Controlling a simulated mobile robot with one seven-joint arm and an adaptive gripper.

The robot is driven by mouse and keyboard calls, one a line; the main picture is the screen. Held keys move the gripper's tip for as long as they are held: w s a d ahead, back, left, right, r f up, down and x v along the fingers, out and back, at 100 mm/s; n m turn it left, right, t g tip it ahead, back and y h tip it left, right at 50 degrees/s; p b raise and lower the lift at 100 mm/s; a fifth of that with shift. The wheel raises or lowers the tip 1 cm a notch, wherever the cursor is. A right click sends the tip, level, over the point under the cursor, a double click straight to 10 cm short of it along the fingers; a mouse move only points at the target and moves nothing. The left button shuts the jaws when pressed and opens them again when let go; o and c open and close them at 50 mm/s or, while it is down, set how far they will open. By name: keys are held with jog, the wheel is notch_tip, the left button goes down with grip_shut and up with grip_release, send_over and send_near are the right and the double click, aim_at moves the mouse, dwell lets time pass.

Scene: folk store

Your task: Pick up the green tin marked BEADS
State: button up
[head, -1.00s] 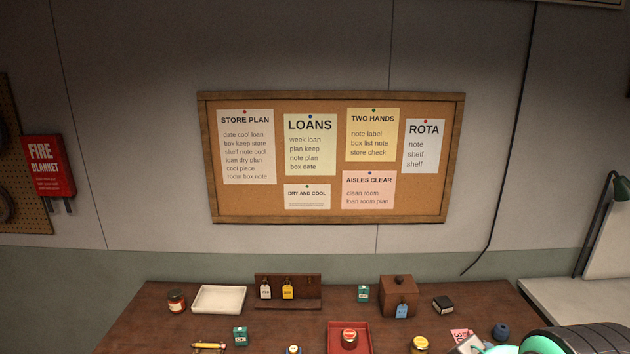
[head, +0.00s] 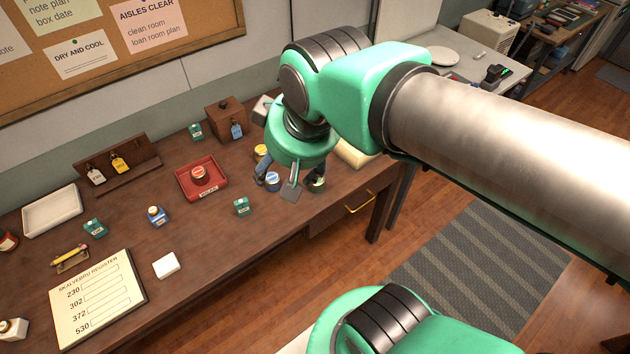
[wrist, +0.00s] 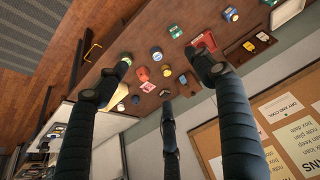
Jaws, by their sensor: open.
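Three small green tins stand on the brown table in the head view, their labels too small to read. One tin (head: 242,206) is near the front edge, one (head: 195,131) is at the back by the brown box, and one (head: 95,228) is at the left near the white tray. My gripper (head: 289,182) is over the table's right part, to the right of the front tin and apart from it. In the wrist view its dark fingers (wrist: 165,68) are spread, with nothing held between them. Some jars are partly hidden behind the fingers.
A red tray (head: 183,186) holding a jar, a blue jar (head: 157,215), a white tray (head: 70,214), a tag stand (head: 128,174) and a brown box (head: 222,112) share the table. A register board (head: 92,300) lies at the front left. Table surface beside the front tin is clear.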

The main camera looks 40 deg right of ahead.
jog(key=w+d+f+g, duration=0.1)
jog(key=w+d+f, duration=0.25)
jog(key=w, duration=0.45)
jog(key=n+g+p, duration=0.1)
jog(key=g+p, duration=0.1)
jog(key=g, duration=0.2)
send_over(317, 183)
jog(key=w, duration=0.2)
notch_tip(317, 183, down, 23)
jog(key=shift+w+d+f, duration=0.1)
jog(key=shift+w+d, duration=0.05)
jog(key=shift+d, duration=0.25)
jog(key=shift+f+b, duration=0.6)
jog(key=shift+f, duration=3.7)
jog(key=shift+d+f+b, duration=0.15)
jog(key=shift+f+b, duration=0.35)
jog(key=shift+f, duration=2.05)
